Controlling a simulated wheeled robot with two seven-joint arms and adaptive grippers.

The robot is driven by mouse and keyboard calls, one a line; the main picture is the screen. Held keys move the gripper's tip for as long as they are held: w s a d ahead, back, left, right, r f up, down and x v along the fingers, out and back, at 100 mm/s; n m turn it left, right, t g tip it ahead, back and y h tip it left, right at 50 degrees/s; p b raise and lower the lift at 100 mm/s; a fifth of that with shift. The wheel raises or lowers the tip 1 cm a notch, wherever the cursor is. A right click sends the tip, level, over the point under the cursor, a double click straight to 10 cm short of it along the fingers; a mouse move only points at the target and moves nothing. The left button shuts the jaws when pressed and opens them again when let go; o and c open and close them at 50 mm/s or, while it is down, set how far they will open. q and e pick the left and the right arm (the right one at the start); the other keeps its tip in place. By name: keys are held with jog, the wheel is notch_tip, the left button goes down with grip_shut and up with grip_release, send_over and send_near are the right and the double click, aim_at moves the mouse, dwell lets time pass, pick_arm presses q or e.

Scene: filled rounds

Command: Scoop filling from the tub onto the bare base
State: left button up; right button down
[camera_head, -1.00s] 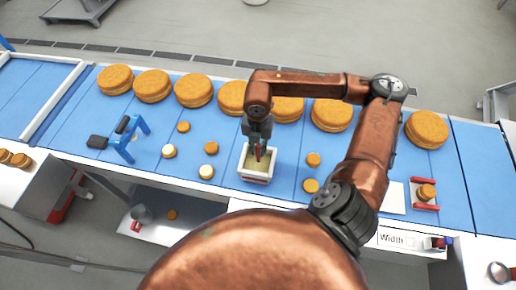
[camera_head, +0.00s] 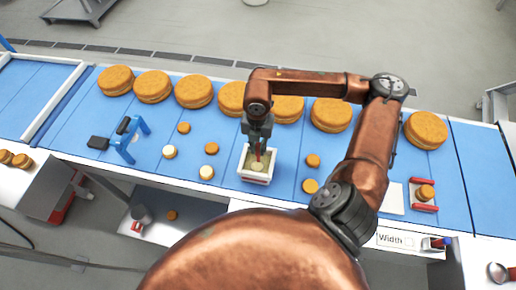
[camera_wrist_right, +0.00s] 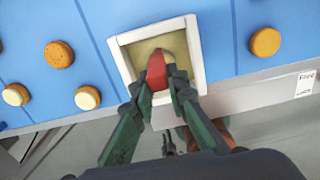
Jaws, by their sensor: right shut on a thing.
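The tub (camera_head: 246,177) is a white square container with pale yellowish filling, standing on the blue belt. My right gripper (camera_head: 259,147) is over it, pointing down, shut on a red-handled tool (camera_wrist_right: 157,72) whose lower end is inside the tub's opening. The tool's tip is hidden. Two small rounds with pale cream tops (camera_head: 169,151) (camera_head: 206,172) lie left of the tub. Plain brown small rounds (camera_head: 211,148) (camera_head: 183,127) (camera_head: 313,160) (camera_head: 310,186) lie on both sides. I cannot tell which is the bare base. My left gripper is out of view.
Large brown rounds (camera_head: 193,91) line the far side of the belt. A blue frame (camera_head: 132,140) and dark blocks (camera_head: 98,142) stand at left. At right a small round (camera_head: 425,192) sits between red bars, beside a white plate (camera_head: 391,198). My right arm spans the right half.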

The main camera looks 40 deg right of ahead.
jog(key=shift+r+p, duration=2.2)
jog(key=shift+r, duration=2.55)
jog(key=shift+f, duration=0.1)
